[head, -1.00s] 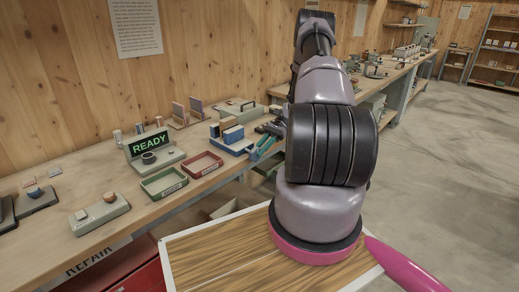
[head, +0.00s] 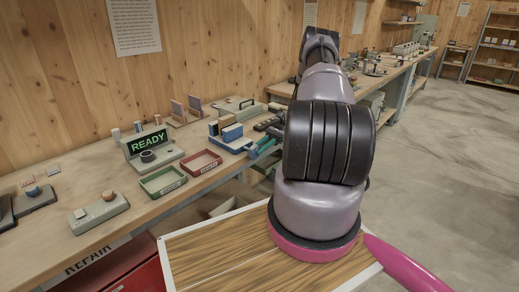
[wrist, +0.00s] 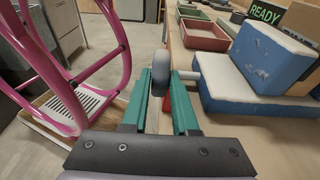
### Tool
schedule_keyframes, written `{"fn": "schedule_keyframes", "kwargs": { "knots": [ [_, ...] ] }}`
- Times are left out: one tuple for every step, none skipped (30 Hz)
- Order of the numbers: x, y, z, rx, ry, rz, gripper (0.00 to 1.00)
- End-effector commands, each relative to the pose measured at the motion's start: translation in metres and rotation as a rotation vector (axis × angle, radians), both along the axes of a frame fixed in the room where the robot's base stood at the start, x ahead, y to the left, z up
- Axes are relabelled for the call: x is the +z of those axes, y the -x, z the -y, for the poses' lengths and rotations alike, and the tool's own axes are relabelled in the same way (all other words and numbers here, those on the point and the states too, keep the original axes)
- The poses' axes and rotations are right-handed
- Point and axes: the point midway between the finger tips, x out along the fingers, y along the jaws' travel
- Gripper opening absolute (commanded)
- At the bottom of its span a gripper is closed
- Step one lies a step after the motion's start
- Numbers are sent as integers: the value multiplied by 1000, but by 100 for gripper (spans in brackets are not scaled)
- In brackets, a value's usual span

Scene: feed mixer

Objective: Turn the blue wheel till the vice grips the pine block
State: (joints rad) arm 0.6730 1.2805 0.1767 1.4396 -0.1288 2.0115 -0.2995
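The blue vice (head: 236,145) stands near the bench's front edge; it also fills the right of the wrist view (wrist: 240,88). A brown wood block (head: 232,134) stands by its jaw, and part of it shows behind the jaw in the wrist view (wrist: 302,20). I cannot tell whether the jaw touches it. The wheel (wrist: 160,64), seen edge-on and looking blue-grey, is at the vice's left on a pale shaft (wrist: 188,75). My gripper (wrist: 161,78) is open, its teal fingers either side of the wheel with small gaps. The arm partly hides this in the head view.
Green (head: 163,181) and red (head: 201,163) trays lie left of the vice. A lit READY sign (head: 149,141) stands behind them. The bench front edge runs close beneath my gripper. Open floor (head: 440,190) lies to the right.

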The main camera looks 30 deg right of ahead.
Motion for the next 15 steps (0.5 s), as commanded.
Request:
{"fn": "schedule_keyframes", "kwargs": {
  "knots": [
    [0, 0, 0, 1, 0, -1, 48],
    [0, 0, 0, 1, 0, -1, 55],
    [0, 0, 0, 1, 0, -1, 55],
    [0, 0, 0, 0, 0, -1, 55],
    [0, 0, 0, 0, 0, -1, 55],
    [0, 0, 0, 0, 0, -1, 55],
    [0, 0, 0, 0, 0, -1, 55],
    [0, 0, 0, 0, 0, -1, 55],
    [0, 0, 0, 0, 0, -1, 55],
    [0, 0, 0, 0, 0, -1, 55],
    [0, 0, 0, 0, 0, -1, 55],
    [0, -1, 2, 0, -1, -1, 55],
    [1, -1, 3, -1, -1, -1, 55],
    [1, -2, 6, -2, -1, 0, 55],
    [2, -4, 10, -1, 1, 1, 55]
  ]
}}
